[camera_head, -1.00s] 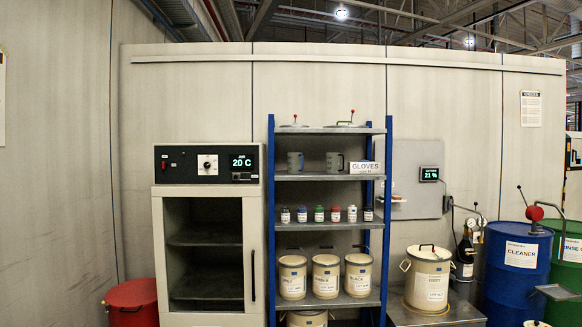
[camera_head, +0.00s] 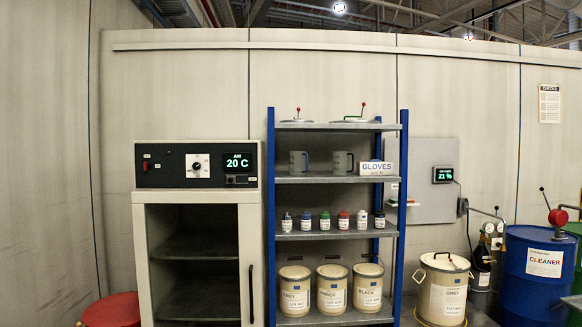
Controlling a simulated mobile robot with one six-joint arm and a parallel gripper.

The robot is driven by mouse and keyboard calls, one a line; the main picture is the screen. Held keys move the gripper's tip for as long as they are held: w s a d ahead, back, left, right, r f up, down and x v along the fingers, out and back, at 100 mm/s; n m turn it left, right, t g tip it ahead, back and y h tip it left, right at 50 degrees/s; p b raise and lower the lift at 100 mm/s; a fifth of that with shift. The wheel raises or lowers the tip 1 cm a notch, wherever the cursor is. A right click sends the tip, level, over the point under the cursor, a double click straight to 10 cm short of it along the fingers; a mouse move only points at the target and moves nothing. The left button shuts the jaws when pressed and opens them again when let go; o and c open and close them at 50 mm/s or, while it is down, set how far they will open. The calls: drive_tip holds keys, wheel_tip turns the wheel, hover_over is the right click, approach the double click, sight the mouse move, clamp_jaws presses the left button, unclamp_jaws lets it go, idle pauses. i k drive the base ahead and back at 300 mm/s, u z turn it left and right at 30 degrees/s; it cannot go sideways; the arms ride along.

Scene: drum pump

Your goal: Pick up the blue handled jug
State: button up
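Two small grey jugs stand upright side by side on the second shelf from the top of the rack. The left jug (camera_head: 297,162) has a handle on its right side that looks bluish. The right jug (camera_head: 341,162) has a handle that looks dark. Both are small in the view, so the handle colours are hard to tell for certain. My gripper is not in view, and nothing touches either jug.
The rack's blue posts (camera_head: 270,210) flank the shelves. A GLOVES box (camera_head: 375,168) sits right of the jugs. Small bottles (camera_head: 325,221) and labelled pails (camera_head: 332,290) fill lower shelves. An oven cabinet (camera_head: 198,235) stands left; a blue drum (camera_head: 535,275) stands right.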

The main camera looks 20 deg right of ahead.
sight(297, 160)
drive_tip(key=u, duration=0.2)
drive_tip(key=i, duration=1.15)
drive_tip(key=u, duration=0.15)
